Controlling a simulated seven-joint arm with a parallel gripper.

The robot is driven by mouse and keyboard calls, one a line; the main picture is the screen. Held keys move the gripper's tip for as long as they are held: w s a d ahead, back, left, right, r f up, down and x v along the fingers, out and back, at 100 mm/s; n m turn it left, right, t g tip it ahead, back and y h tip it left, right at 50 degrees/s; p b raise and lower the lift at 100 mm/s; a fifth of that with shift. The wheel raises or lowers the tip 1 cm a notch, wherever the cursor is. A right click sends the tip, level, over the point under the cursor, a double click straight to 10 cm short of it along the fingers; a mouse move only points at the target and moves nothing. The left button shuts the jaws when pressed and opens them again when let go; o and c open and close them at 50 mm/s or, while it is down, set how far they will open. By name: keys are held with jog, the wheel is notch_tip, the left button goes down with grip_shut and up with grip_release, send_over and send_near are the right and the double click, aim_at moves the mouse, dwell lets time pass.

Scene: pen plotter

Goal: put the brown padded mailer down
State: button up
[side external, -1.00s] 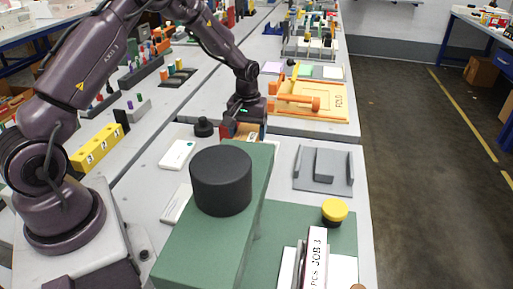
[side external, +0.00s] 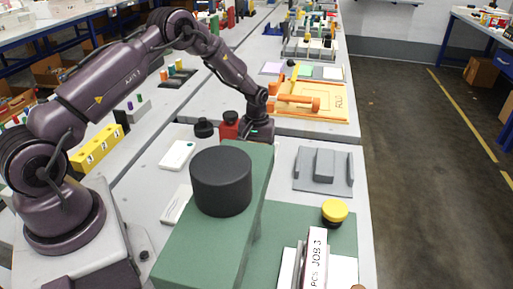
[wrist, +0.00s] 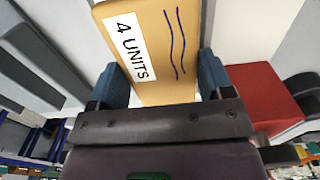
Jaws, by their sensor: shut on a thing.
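The brown padded mailer (wrist: 160,45) shows in the wrist view as a tan packet with a white "4 UNITS" label and two wavy blue lines. My gripper (wrist: 160,80) is shut on it, one blue-grey finger at each side. In the side view my wrist is behind the green plotter body (side external: 215,245), which hides the fingers and the mailer. I cannot tell whether the mailer touches the bench.
A red block (side external: 229,126) with a dark top stands just left of my gripper; it also shows in the wrist view (wrist: 262,95). A grey fixture (side external: 323,168) is on the right. An orange FOLD frame (side external: 335,105) lies behind. Light bench is bare between.

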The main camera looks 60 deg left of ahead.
jog(key=shift+f, duration=0.55)
jog(key=o, duration=1)
jog(key=shift+r, duration=0.1)
